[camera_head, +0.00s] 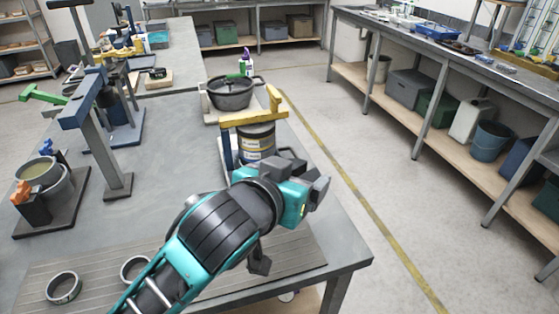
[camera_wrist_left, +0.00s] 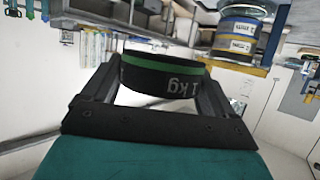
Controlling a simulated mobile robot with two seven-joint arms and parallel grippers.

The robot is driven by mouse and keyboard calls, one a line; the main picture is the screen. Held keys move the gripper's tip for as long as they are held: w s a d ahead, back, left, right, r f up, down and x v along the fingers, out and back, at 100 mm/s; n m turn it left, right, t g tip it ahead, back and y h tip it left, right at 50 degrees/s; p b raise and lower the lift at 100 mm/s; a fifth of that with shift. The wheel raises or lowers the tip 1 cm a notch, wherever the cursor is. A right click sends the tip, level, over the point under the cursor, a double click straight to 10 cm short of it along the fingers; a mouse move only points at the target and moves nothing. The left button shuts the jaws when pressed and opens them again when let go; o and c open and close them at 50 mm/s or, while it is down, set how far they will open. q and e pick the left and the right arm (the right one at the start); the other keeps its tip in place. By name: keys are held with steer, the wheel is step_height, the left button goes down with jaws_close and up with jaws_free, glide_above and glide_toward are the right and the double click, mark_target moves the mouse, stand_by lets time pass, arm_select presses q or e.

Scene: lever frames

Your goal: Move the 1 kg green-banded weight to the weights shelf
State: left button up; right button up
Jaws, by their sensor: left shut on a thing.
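In the head view my left gripper (camera_head: 300,188) is above the front right of the grey table, and the weight is hidden there behind the gripper. My right gripper is in neither view. I cannot make out which place is the weights shelf.
A lever frame with a yellow arm (camera_head: 254,118) and banded canister (camera_head: 256,143) stands just beyond my left gripper. A dark pot (camera_head: 231,93) is behind it. Two rings (camera_head: 64,287) lie on the ribbed mat (camera_head: 30,290). More frames stand left. A workbench (camera_head: 455,50) runs along the right.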

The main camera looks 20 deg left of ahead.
arm_select(q)
steer(key=b, duration=0.1)
glide_above(290, 251)
step_height(290, 251, down, 12)
steer(key=shift+f, duration=0.1)
steer(key=shift+f+b, duration=0.7)
steer(key=shift+f, duration=1.65)
steer(key=shift+f, duration=0.15)
steer(key=o, duration=1.4)
steer(key=shift+f, duration=0.2)
steer(key=shift+r, duration=0.1)
